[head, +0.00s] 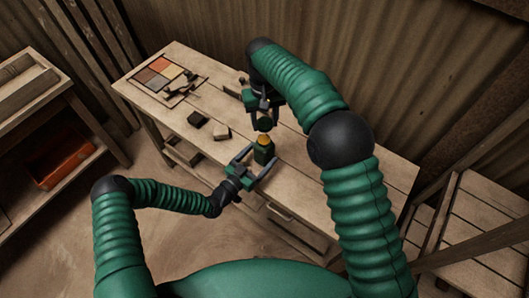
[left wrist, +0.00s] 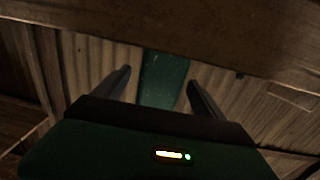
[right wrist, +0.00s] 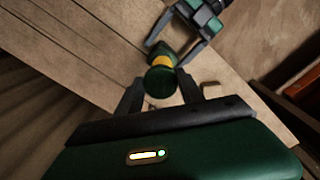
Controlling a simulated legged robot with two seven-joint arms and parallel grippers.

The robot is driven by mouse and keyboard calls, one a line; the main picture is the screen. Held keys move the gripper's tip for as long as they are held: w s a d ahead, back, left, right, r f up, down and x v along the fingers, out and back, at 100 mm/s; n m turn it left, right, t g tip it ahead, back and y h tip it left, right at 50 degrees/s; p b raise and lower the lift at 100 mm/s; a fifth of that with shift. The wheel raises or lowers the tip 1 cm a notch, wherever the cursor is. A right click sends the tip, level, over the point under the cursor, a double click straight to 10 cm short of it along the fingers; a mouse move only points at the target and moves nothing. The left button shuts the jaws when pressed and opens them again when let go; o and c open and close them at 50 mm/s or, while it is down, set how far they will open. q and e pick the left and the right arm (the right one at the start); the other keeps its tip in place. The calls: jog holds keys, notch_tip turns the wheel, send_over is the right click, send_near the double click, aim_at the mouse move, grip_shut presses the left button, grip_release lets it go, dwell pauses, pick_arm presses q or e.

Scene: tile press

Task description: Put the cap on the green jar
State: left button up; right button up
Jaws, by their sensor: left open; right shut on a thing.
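The green jar (head: 263,154) stands upright on the workbench near its front edge, with a yellow neck (head: 264,139) at its top. My left gripper (head: 262,157) is open, its fingers on either side of the jar; the left wrist view shows the jar's green side (left wrist: 163,80) between the spread fingers, with gaps. My right gripper (head: 264,112) is shut on the dark green round cap (head: 264,124), held just above the jar's neck. In the right wrist view the cap (right wrist: 160,81) sits between the fingertips and partly overlaps the yellow neck (right wrist: 161,62).
On the workbench (head: 320,180) lie a dark block (head: 197,119), a pale block (head: 221,132) and a tray of coloured tiles (head: 160,74) at the far left. A shelf with an orange bin (head: 62,158) stands left. The bench's right part is clear.

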pick_arm(q)
jog(key=shift+x, duration=1.1)
jog(key=shift+w+a, duration=0.1)
grip_shut()
